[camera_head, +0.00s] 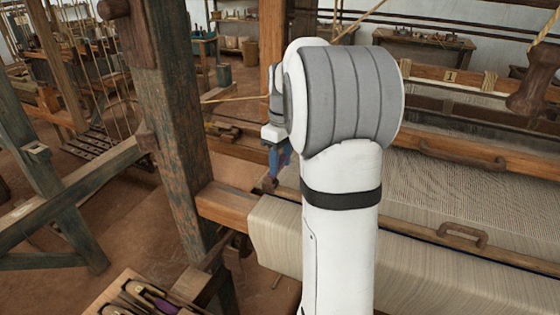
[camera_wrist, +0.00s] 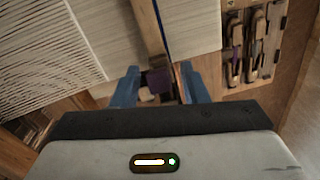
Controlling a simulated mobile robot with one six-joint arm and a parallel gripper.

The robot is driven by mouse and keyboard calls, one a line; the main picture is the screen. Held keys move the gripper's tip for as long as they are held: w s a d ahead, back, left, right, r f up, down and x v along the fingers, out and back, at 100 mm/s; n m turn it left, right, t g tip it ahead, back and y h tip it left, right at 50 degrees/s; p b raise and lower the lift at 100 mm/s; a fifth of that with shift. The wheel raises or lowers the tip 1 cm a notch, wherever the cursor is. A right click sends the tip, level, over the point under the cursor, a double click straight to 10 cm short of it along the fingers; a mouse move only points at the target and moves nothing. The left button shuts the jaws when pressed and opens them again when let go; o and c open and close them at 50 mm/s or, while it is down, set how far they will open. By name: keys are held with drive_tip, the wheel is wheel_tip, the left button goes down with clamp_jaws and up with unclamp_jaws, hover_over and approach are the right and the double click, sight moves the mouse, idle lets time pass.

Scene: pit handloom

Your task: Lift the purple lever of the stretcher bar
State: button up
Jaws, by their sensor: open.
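In the wrist view a small purple block (camera_wrist: 160,80), which looks like the lever, shows between the two blue fingers of my gripper (camera_wrist: 159,69). It sits at the end of a wooden bar (camera_wrist: 149,30) that runs up the picture across the cloth, likely the stretcher bar. My gripper is open, with a finger on either side of the block. I cannot tell whether either finger touches it.
Pale woven cloth (camera_head: 330,235) covers the front beam. A thick wooden post (camera_head: 172,130) stands left of my gripper. A tool tray (camera_head: 105,298) is at the lower left; it also shows at right in the wrist view (camera_wrist: 277,45). Wooden handles (camera_head: 463,235) lie on the loom.

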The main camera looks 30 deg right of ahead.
drive_tip(key=shift+f, duration=0.45)
drive_tip(key=shift+c, duration=0.3)
clamp_jaws()
